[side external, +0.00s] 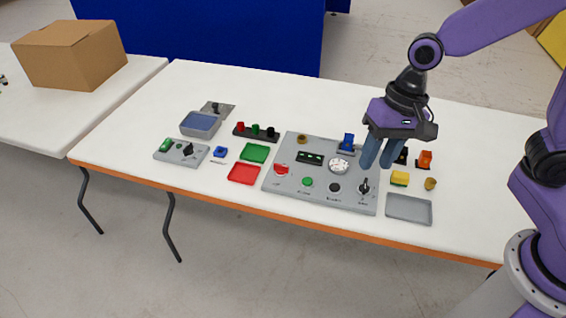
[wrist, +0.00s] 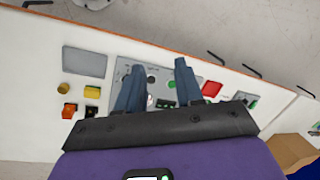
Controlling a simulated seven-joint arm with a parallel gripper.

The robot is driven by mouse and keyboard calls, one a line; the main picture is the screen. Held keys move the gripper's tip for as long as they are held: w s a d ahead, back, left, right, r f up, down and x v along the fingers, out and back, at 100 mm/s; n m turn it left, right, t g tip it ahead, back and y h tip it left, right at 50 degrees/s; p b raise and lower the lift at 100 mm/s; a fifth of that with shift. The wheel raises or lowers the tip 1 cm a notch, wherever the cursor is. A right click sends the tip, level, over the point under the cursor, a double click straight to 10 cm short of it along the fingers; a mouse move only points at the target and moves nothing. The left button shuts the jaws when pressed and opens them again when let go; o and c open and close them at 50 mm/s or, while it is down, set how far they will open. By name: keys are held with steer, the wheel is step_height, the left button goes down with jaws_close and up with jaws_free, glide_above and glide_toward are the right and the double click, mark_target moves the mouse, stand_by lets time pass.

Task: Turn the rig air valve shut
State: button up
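The grey rig panel (side external: 320,195) lies flat on the white table; part of it also shows in the wrist view (wrist: 160,75). A black knob (side external: 365,187) with a pointer-like handle stands at its front right corner and looks like the air valve. The small label below it is too small to read. My gripper (side external: 377,167) is above the panel's right side, behind and above this knob and apart from it. Its two blue fingers are spread with nothing between them, as the wrist view also shows (wrist: 158,66). The left finger in that view covers part of the panel.
A grey tray (side external: 408,209) and yellow block (side external: 399,178) lie to the right. Red (side external: 243,173) and green trays (side external: 255,152) lie left.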

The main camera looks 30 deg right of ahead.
steer(key=w+a+f+m, duration=0.2)
steer(key=w+a+m, duration=0.1)
steer(key=w+m, duration=0.45)
steer(key=m+t, duration=0.3)
steer(key=m, duration=1.4)
glide_above(281, 165)
steer(key=s+d, duration=0.5)
step_height(281, 165, down, 7)
steer(key=shift+n+y, duration=0.25)
steer(key=shift+y, duration=0.15)
steer(key=x, duration=1.6)
steer(key=shift+w+a+f, duration=0.1)
steer(key=shift+w+f, duration=0.1)
steer(key=shift+f, duration=0.05)
jaws_close()
